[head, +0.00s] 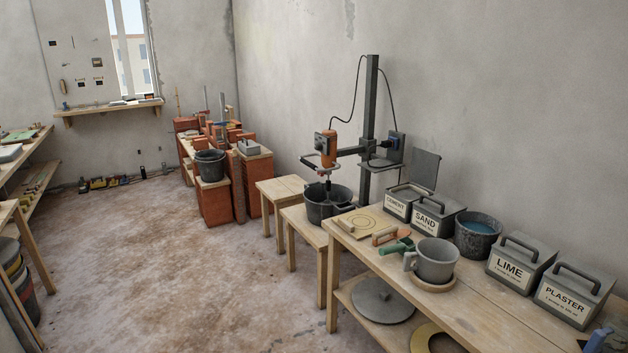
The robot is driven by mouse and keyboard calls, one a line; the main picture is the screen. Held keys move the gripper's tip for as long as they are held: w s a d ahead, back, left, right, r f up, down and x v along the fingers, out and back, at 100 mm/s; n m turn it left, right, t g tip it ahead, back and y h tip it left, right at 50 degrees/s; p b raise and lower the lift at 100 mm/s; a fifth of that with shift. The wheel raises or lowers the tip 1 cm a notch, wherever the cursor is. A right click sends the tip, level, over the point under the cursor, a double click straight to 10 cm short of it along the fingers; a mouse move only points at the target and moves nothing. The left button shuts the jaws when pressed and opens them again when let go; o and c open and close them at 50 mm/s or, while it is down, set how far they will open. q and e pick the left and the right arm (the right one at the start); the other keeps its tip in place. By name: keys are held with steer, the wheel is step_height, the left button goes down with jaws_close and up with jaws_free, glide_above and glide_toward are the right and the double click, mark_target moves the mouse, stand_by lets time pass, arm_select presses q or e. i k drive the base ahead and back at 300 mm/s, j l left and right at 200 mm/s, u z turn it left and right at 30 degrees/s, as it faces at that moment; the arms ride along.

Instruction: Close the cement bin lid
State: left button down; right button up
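The cement bin (397,207) is a grey box with a white CEMENT label, standing at the far end of the wooden bench beside the sand bin. A flat grey panel (425,170) stands upright behind the cement and sand bins, near the wall. It looks like the cement bin's lid raised open, though its hinge is hidden. The inside of the cement bin cannot be made out. Neither of my grippers is in view.
The sand bin (433,220) stands close against the cement bin. A bucket of bluish liquid (478,237), the lime bin (511,266) and the plaster bin (568,294) follow along the bench (465,305). A grey mug-like pot (436,261) stands in front. Open floor (150,270) lies left.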

mark_target(425, 164)
steer(key=i+j+z, duration=0.15)
steer(key=i, duration=0.45)
steer(key=i+z, duration=0.2)
steer(key=i, duration=0.4)
steer(key=i+j+z, duration=0.15)
steer(key=i+z, duration=0.25)
steer(key=i+j+z, duration=0.15)
steer(key=z, duration=0.3)
steer(key=i+j+z, duration=0.2)
steer(key=j+z, duration=0.2)
steer(key=i+j+z, duration=0.15)
steer(key=j+z, duration=0.15)
steer(key=z, duration=0.15)
